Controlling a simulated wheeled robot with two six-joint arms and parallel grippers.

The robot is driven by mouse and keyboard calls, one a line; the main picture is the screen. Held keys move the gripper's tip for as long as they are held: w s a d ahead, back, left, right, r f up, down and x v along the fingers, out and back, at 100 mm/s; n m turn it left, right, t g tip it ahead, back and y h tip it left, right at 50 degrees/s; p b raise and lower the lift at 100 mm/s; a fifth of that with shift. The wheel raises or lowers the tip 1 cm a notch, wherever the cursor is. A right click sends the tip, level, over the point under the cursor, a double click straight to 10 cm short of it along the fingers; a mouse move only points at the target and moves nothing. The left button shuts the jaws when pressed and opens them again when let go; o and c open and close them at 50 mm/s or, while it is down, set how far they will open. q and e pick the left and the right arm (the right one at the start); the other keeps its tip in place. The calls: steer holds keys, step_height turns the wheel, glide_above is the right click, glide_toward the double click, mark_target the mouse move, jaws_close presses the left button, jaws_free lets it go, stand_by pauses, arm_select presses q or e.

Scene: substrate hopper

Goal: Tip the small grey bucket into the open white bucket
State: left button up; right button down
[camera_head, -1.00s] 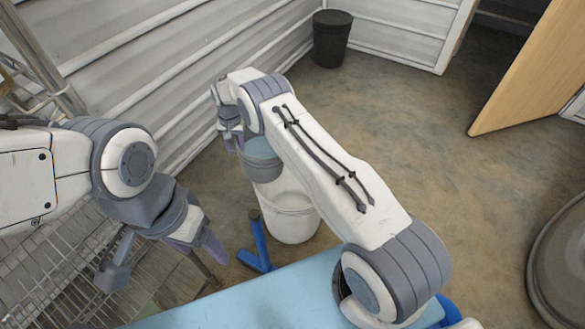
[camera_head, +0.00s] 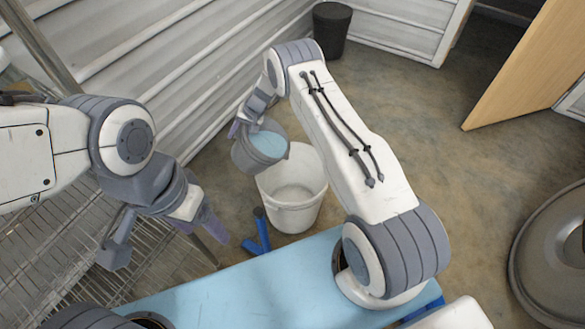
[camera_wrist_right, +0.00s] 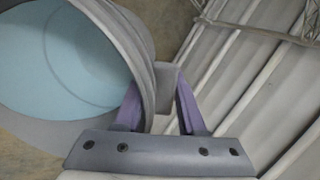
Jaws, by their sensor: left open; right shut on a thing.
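The small grey bucket (camera_head: 242,158) is held in the air above and behind-left of the open white bucket (camera_head: 292,214). It is tilted slightly, its mouth leaning to the right toward the white bucket. Its inside looks pale blue; I cannot tell whether that is contents or its bottom. My right gripper (camera_head: 243,127) is shut on its left side; the wrist view shows the purple fingers (camera_wrist_right: 160,108) on either side of the grey bucket wall (camera_wrist_right: 133,55). The white bucket stands upright on the floor, and its visible inside looks empty. My left gripper (camera_head: 203,226) is open and empty at lower left.
A wire rack (camera_head: 50,255) stands at left, by a ribbed wall. A dark bin (camera_head: 331,30) is far back.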

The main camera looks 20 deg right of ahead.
steer(key=shift+d+r+t+y, duration=0.3)
steer(key=shift+d+r+y, duration=0.15)
steer(key=shift+r+y, duration=0.2)
steer(key=s+d+t+y+b, duration=0.1)
steer(key=s+d+y+b, duration=0.1)
steer(key=d+y+b, duration=0.1)
steer(key=s+d+t+y+b, duration=0.1)
steer(key=d+t+y+b, duration=0.1)
steer(key=d+y+b, duration=0.2)
steer(key=s+d+t+y+b, duration=0.1)
steer(key=s+d+y+b, duration=0.1)
steer(key=d+b, duration=0.4)
steer(key=shift+s+f+y+b, duration=0.15)
steer(key=shift+s+y+b, duration=0.15)
steer(key=shift+y+b, duration=0.8)
steer(key=shift+s+d+r+b, duration=0.15)
steer(key=shift+d+r+b, duration=0.15)
steer(key=shift+b, duration=0.2)
